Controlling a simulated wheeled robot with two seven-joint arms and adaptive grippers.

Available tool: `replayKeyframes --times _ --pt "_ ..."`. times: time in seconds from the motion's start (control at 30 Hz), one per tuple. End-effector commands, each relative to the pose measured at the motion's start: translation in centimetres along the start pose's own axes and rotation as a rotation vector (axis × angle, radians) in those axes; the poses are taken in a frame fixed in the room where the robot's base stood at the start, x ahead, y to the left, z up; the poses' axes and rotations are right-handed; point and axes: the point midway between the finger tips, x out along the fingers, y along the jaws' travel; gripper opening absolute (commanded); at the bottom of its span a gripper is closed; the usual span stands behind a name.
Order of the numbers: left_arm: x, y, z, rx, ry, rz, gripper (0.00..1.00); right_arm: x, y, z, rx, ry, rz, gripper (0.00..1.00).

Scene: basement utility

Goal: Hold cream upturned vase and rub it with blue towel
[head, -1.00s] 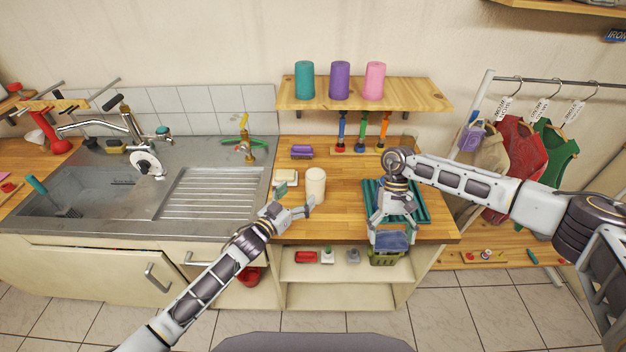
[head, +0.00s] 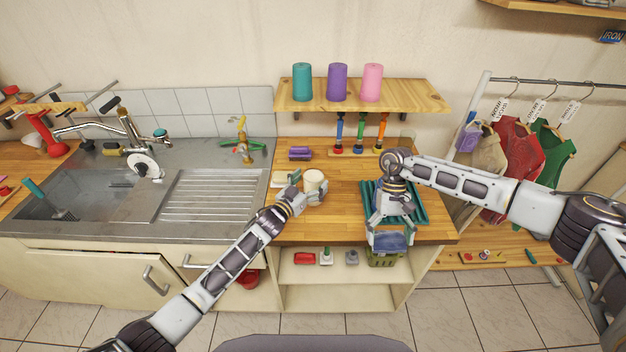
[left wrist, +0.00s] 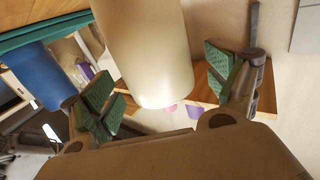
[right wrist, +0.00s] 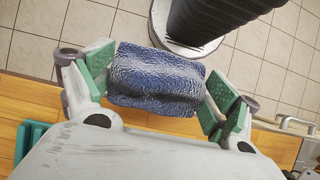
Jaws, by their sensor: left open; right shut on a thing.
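The cream upturned vase (head: 314,179) stands on the wooden counter right of the sink. My left gripper (head: 309,192) is at it with its fingers open, one on either side. In the left wrist view the vase (left wrist: 148,50) lies between the green-padded fingertips (left wrist: 163,90), with gaps on both sides. My right gripper (head: 390,236) is shut on the blue towel (head: 389,242), over the counter's front edge. In the right wrist view the folded towel (right wrist: 157,82) sits between both finger pads (right wrist: 160,85).
A teal ribbed mat or rack (head: 412,206) lies under my right arm. A purple item (head: 300,153) and a pale sponge-like block (head: 287,177) lie near the vase. The sink (head: 95,190) is left. A shelf with rolls (head: 365,98) hangs behind.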

Motion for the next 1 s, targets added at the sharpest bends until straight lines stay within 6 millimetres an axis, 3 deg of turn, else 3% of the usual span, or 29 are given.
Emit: replayKeyframes --times 0.23,0.63,1.0 --pt "1.2 0.1 -0.1 0.000 0.000 0.001 0.88 0.0 0.0 0.0 0.000 0.000 0.000 0.57" --pt "1.4 0.1 -0.1 0.000 0.000 0.001 0.87 0.0 0.0 0.0 0.000 0.000 0.000 0.57" --pt "1.4 0.1 -0.1 0.000 0.000 0.001 0.39 0.0 0.0 0.0 0.000 0.000 0.000 0.57"
